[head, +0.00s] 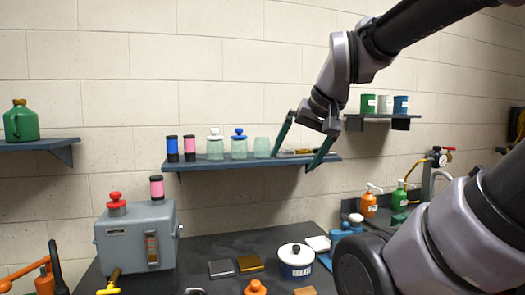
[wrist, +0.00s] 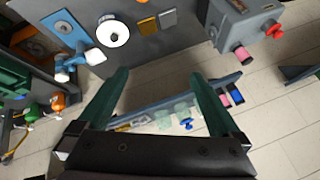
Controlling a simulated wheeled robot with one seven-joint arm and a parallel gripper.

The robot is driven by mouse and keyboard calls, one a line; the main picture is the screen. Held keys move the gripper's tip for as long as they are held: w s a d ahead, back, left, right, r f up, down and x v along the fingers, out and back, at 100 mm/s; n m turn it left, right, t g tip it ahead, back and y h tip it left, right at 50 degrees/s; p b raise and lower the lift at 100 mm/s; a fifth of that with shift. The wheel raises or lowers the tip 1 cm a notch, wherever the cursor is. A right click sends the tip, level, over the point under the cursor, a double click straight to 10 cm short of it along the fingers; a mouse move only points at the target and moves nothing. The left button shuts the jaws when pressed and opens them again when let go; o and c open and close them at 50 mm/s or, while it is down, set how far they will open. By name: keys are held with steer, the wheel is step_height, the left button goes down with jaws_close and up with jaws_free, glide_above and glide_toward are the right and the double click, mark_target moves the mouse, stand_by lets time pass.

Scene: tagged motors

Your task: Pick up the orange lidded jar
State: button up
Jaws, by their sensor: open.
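An orange knobbed lid (head: 256,288), which looks like the orange lidded jar, shows at the bottom edge of the head view. Its body is cut off by the frame, and I cannot make it out in the wrist view. My gripper (head: 291,162) is open and empty, its two green fingers pointing down by the right part of the middle wall shelf (head: 215,164). It is well above the orange lid and to its right. In the wrist view my gripper (wrist: 158,76) has its fingers wide apart with nothing between them.
The shelf holds glass jars (head: 239,147), a frosted cup (head: 262,147) and small cylinders. The space directly below the shelf is open.

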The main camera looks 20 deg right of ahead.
steer(key=n+t+y, duration=0.3)
steer(key=n+t, duration=0.4)
steer(key=t, duration=0.3)
glide_toward(266, 145)
steer(key=w, duration=0.2)
steer(key=x, duration=0.3)
steer(key=a+x, duration=0.1)
steer(key=x, duration=0.1)
steer(key=shift+w+f, duration=0.1)
steer(key=shift+f, duration=0.25)
steer(key=shift+d+r+x, duration=0.15)
steer(key=shift+x, duration=1.2)
steer(key=shift+d+r+x, duration=0.1)
steer(key=shift+d+x, duration=0.05)
steer(key=shift+x, duration=1.15)
steer(key=c, duration=1.5)
